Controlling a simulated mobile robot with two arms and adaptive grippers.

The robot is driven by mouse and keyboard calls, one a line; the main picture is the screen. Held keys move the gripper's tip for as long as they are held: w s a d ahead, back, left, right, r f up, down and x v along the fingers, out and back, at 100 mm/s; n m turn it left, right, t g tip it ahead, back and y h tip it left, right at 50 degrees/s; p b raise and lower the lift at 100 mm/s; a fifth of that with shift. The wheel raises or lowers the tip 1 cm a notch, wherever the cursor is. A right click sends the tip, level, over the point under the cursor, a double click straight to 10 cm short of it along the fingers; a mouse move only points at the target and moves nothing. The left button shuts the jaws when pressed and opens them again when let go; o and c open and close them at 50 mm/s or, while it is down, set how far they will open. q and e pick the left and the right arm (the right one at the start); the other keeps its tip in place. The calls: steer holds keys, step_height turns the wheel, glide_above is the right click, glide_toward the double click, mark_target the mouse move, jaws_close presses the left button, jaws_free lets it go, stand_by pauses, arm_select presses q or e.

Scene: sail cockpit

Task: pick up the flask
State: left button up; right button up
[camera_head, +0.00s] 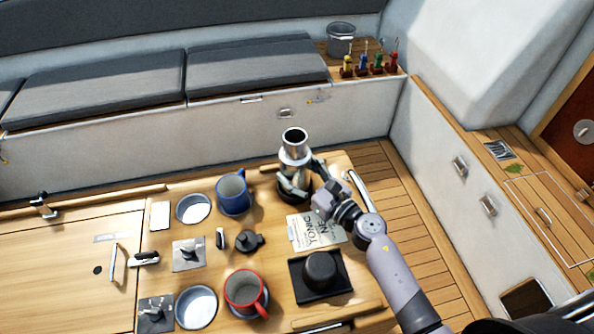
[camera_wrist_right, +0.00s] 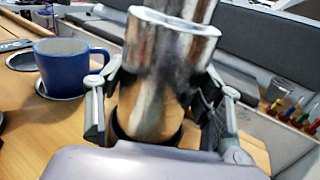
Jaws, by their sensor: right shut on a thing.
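The flask (camera_head: 294,148) is a shiny silver metal cylinder, upright near the far right corner of the wooden table (camera_head: 262,185). My right gripper (camera_head: 297,183) reaches in from the right and is shut around its lower body. In the right wrist view, the flask (camera_wrist_right: 168,60) stands between the two fingers of my right gripper (camera_wrist_right: 160,105). A dark ring (camera_head: 307,193) shows around or below its lower end; I cannot tell whether the flask rests in it or is raised. My left gripper is not in view.
A blue mug (camera_head: 233,193) stands left of the flask and a red mug (camera_head: 245,292) nearer the front. A printed booklet (camera_head: 316,231) and a black tray (camera_head: 338,262) with a dark cylinder lie in front. Cushioned benches (camera_head: 256,70) run behind; bare wooden floor (camera_head: 425,240) lies right.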

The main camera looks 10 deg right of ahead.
mark_target(303, 148)
steer(key=shift+r, duration=0.2)
step_height(303, 148, up, 9)
steer(key=p, duration=0.5)
steer(key=shift+p, duration=0.3)
steer(key=shift+r+b, duration=0.1)
steer(key=shift+b, duration=0.3)
step_height(303, 148, up, 2)
steer(key=shift+r, duration=0.1)
step_height(303, 148, up, 8)
steer(key=shift+r, duration=0.15)
stand_by(0.9)
